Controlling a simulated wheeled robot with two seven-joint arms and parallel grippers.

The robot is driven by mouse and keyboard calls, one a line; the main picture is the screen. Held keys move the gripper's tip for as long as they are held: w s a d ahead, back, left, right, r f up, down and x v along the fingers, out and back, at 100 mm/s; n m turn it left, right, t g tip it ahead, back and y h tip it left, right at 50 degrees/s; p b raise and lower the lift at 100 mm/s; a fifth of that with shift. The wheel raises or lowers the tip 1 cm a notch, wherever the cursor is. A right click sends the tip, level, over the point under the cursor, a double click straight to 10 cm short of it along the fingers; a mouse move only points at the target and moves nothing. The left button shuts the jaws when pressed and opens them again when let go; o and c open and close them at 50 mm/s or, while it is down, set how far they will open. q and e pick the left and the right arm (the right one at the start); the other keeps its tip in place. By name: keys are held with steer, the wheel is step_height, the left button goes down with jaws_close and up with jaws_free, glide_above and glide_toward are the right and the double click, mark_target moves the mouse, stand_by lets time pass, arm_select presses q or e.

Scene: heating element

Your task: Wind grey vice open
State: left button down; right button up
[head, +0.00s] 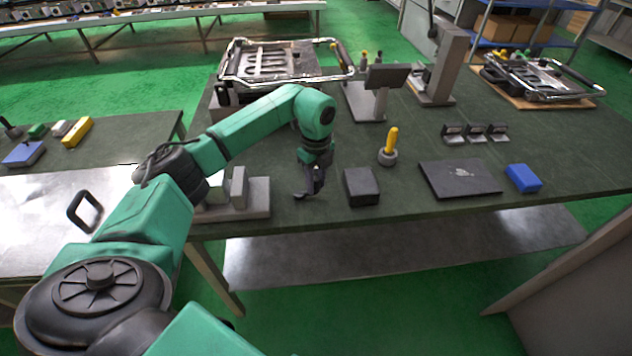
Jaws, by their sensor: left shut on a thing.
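The grey vice (258,193) sits at the near left edge of the green-topped table, with its two upright jaws partly behind my left arm. A gap shows between the jaws. My left gripper (309,191) points down just right of the vice, at its screw end. Its dark fingers are shut on what appears to be the vice's handle, which is small and mostly hidden by the fingers. My right gripper is out of view.
A dark block (361,187) stands close right of my left gripper. A yellow-handled tool (391,142) stands in a round holder behind it. A black laptop-like slab (460,179) and a blue box (523,178) lie further right. A metal-framed heating unit (283,62) is behind my arm.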

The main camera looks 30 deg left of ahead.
arm_select(q)
steer(key=shift+w+a+r, duration=0.1)
steer(key=shift+r, duration=0.05)
stand_by(0.4)
steer(key=c, duration=0.9)
jaws_free()
step_height(320, 180, up, 14)
steer(key=shift+r+b, duration=0.2)
steer(key=shift+b, duration=0.4)
